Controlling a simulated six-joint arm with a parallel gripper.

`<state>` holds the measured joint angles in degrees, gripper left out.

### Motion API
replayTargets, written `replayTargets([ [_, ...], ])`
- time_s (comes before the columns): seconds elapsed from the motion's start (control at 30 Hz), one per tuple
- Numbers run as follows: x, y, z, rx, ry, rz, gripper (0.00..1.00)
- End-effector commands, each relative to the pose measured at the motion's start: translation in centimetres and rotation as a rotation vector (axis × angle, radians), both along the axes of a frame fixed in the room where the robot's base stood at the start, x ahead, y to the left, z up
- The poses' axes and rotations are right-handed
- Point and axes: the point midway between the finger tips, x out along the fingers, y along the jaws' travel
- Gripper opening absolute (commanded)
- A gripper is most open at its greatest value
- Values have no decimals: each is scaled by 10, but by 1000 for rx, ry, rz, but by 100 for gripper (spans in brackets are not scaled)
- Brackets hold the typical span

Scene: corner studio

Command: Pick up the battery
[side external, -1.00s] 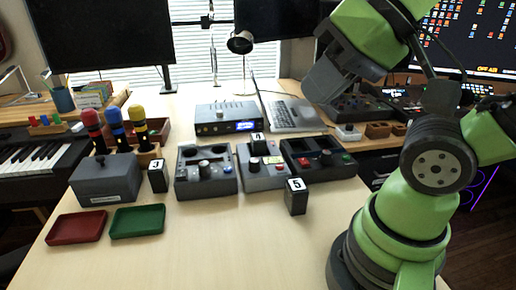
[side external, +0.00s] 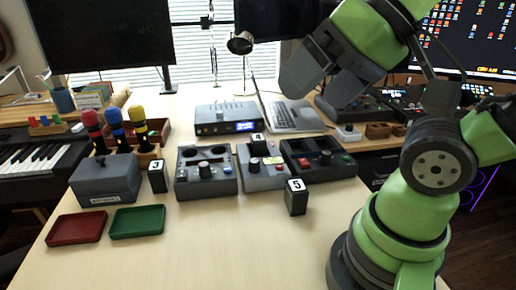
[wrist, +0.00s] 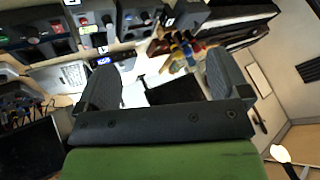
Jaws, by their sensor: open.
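I cannot pick out a battery for sure in either view. Three small black blocks with white number labels stand among the devices: block 3 (side external: 157,178), block 4 (side external: 258,144) and block 5 (side external: 296,199). A grey lidded box (side external: 106,180) has a front label too small to read. My gripper (side external: 318,88) is open and empty, high above the back right of the table and apart from all of these. In the wrist view its two dark fingers (wrist: 165,78) are spread wide with nothing between them.
A red tray (side external: 76,229) and a green tray (side external: 137,222) lie at the front left. Grey control boxes (side external: 205,183) fill the middle. Red, blue and yellow-topped posts (side external: 116,124) stand behind the grey box. A laptop (side external: 290,118) sits behind. The front table is clear.

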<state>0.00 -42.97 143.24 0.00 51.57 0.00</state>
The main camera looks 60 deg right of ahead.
Motion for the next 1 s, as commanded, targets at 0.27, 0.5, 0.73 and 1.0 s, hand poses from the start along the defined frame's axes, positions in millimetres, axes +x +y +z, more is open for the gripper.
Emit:
replayTargets([
  [0.27,3,-1,2,-11,4,8,94],
  [0.5,56,-20,18,-174,83,153,94],
  [0.73,134,-65,7,-361,211,402,94],
  [1.0,206,-137,-55,-484,358,731,94],
])
